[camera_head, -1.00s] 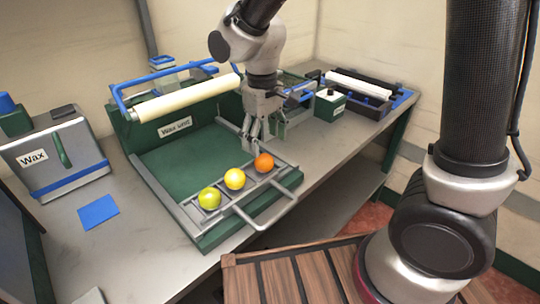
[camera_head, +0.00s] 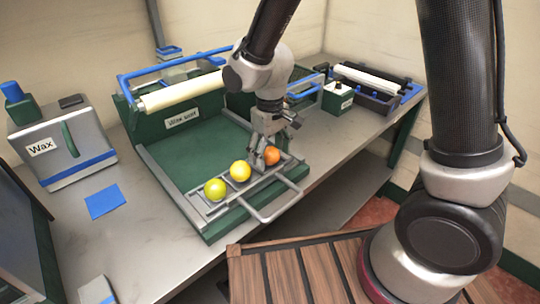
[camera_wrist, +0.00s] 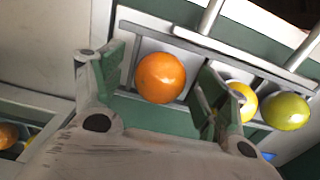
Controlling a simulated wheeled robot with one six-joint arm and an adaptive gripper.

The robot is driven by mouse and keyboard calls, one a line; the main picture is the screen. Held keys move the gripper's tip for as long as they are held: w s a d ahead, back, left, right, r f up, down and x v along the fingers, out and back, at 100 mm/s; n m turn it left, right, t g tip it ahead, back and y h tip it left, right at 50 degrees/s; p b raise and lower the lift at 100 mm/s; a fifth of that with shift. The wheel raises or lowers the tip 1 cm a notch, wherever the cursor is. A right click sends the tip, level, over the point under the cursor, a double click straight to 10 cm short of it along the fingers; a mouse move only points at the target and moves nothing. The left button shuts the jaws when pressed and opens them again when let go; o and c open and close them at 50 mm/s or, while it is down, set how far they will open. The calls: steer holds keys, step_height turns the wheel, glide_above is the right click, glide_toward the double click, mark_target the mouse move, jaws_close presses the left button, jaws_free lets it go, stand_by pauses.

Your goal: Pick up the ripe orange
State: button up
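The ripe orange (camera_head: 271,156) sits at the right end of a row of three fruits on the tray rack (camera_head: 289,178) at the front of the wax unit. A yellow fruit (camera_head: 240,171) is in the middle and a yellow-green fruit (camera_head: 215,189) at the left end. My gripper (camera_head: 263,160) is low over the rack, close beside the orange. In the wrist view, my gripper (camera_wrist: 163,85) is open, and the orange (camera_wrist: 160,77) shows between its two fingers, with no clear contact. The yellow fruit (camera_wrist: 243,100) is partly hidden behind one finger.
The green wax unit (camera_head: 195,152) has a pale roller (camera_head: 180,92) at its back. A wax container (camera_head: 62,145) and a blue square (camera_head: 104,201) are at the left. A wooden slatted surface (camera_head: 290,272) is in front. More orange fruit (camera_wrist: 8,135) shows at the wrist view's left edge.

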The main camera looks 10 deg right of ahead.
steer(key=c, duration=1)
steer(key=shift+c, duration=0.2)
